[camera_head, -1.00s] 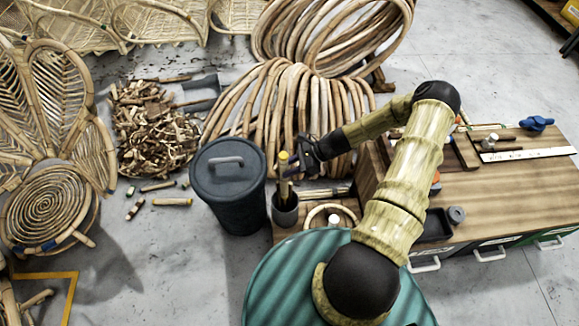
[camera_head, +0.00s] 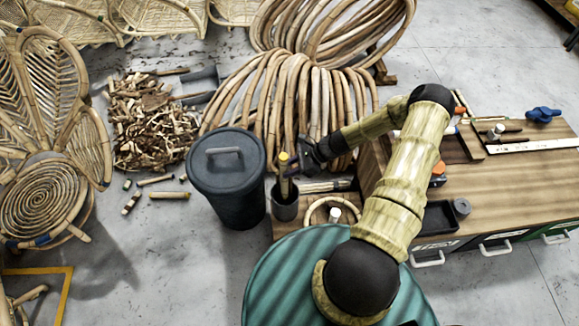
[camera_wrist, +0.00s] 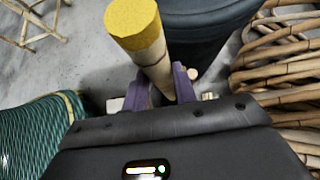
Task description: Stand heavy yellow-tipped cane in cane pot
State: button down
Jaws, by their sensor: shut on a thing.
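The yellow-tipped cane (camera_head: 284,170) stands roughly upright with its yellow tip at the top. Its lower end is inside the dark grey cane pot (camera_head: 285,210), hidden by the pot's wall. My gripper (camera_head: 297,165) is shut on the cane above the pot's rim. In the wrist view the cane (camera_wrist: 140,30) rises between the two purple fingers of my gripper (camera_wrist: 160,88), its yellow end towards the camera. Whether the cane's foot touches the pot's bottom is hidden.
A dark lidded bin (camera_head: 228,185) stands just left of the pot. Coiled rattan (camera_head: 300,110) lies behind. A wooden-topped workbench (camera_head: 500,190) is at the right, and a green ribbed round surface (camera_head: 300,270) is in front. Short cane offcuts (camera_head: 168,195) lie on the floor at left.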

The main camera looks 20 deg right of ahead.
notch_tip(320, 180, down, 7)
jog(key=b, duration=0.3)
jog(key=shift+b, duration=0.4)
dwell(0.4)
jog(key=c, duration=1)
grip_release()
jog(key=shift+c, duration=0.2)
jog(key=shift+w+d+r, duration=0.1)
jog(key=shift+d, duration=0.05)
jog(key=p+v, duration=0.3)
jog(key=v, duration=1.4)
jog(key=shift+s+p, duration=0.25)
jog(key=shift+p, duration=0.1)
